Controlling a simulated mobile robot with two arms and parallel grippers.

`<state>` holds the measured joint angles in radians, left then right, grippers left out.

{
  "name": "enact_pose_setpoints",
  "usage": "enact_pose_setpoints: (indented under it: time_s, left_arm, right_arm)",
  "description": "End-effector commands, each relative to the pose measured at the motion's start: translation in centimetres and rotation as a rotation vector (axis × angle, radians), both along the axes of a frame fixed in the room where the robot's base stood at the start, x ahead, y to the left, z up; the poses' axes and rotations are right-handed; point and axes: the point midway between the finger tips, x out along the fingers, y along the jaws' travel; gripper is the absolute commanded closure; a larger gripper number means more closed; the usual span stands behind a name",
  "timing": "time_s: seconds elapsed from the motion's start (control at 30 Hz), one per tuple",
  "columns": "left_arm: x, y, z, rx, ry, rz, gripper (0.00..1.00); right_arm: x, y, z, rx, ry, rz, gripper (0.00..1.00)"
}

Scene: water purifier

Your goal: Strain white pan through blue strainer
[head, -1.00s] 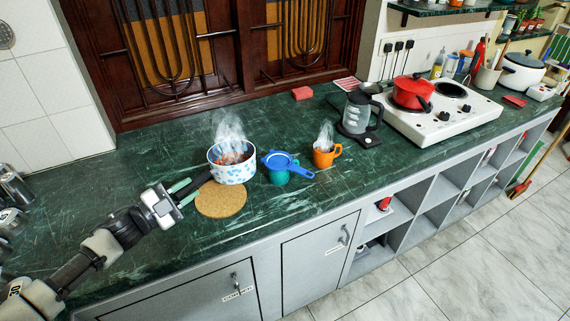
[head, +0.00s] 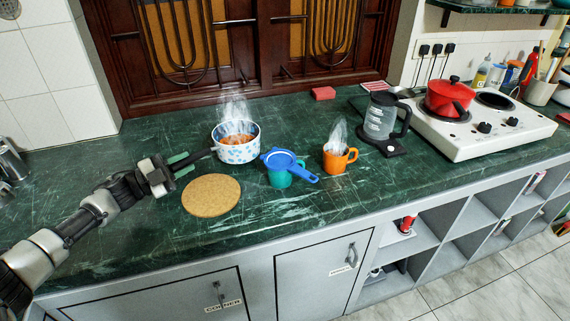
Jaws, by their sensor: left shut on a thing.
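The white pan (head: 238,153) has blue spots, and steam rises from the reddish-brown contents (head: 237,140). My left gripper (head: 184,163) is shut on its dark handle, left of the pan. The pan is upright, behind and to the right of the cork mat (head: 211,197); whether it touches the counter is hard to tell. The blue strainer (head: 283,158) rests across the top of a teal cup (head: 283,177), just right of the pan, its handle pointing right. The cup's inside is hidden by the strainer. My right gripper is not in view.
A steaming orange mug (head: 337,161) stands right of the strainer. Further right are a kettle (head: 381,117) and a white stove (head: 482,135) with a red pot (head: 450,99). A red sponge (head: 323,93) lies behind.

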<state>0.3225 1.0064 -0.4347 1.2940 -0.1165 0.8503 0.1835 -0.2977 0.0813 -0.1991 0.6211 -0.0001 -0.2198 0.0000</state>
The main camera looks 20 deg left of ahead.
Motion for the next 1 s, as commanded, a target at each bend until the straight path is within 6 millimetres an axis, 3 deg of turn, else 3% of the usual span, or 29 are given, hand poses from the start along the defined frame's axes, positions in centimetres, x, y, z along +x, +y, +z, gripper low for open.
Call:
enact_pose_setpoints:
  time_s: [0.47, 1.0]
  left_arm:
    - [-0.3, -0.8, 1.1, 0.063, -0.029, 0.000, 1.00]
    - [-1.4, -4.0, 2.8, 0.318, -0.121, -0.001, 1.00]
  right_arm:
    - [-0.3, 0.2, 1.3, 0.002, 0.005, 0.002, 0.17]
    - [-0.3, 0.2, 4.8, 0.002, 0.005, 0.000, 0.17]
